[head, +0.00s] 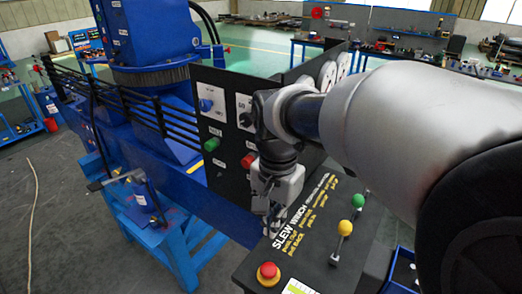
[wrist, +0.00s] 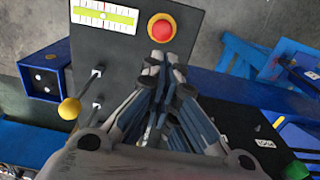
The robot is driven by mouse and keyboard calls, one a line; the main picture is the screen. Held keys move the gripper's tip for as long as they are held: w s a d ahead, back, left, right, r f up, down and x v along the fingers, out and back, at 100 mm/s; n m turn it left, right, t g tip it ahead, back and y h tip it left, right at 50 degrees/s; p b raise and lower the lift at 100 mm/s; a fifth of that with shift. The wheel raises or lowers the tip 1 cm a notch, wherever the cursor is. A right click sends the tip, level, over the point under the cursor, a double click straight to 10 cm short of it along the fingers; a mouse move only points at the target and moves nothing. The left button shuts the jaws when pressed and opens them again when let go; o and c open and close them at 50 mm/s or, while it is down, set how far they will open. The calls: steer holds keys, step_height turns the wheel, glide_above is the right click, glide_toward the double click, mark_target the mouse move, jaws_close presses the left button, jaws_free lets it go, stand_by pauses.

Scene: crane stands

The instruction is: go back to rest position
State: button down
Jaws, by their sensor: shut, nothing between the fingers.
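My gripper (head: 272,215) is shut and empty, pointing down above the dark control console (head: 250,268). In the head view it hangs in front of the upright control panel, left of the "SLEW WINCH" lettering. In the wrist view my gripper (wrist: 162,62) has its fingertips together just below the red emergency button (wrist: 162,29) in the picture. That button (head: 268,271) also shows in the head view on the console's front corner. I cannot tell the height of the fingertips above the console.
Levers with a yellow knob (head: 345,227) and a green knob (head: 359,199) stand right of my gripper. The upright panel carries a green button (head: 211,144), a red button (head: 248,160) and a blue knob (head: 206,105). A blue stand (head: 165,235) is at left. Open floor (head: 50,240) lies beyond.

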steer(key=s+d+f+n+t+b, duration=0.2)
steer(key=s+d+f+n+b, duration=0.1)
steer(key=s+f+b, duration=0.4)
steer(key=s+d+f+n+t+b, duration=0.2)
steer(key=s+d+f+n+b, duration=0.2)
steer(key=s+f+b, duration=0.4)
steer(key=shift+s+d+n+t+b, duration=0.3)
steer(key=shift+s+d+t+b, duration=0.1)
steer(key=shift+d+b, duration=0.35)
steer(key=c, duration=2.3)
jaws_free()
steer(key=shift+w, duration=0.1)
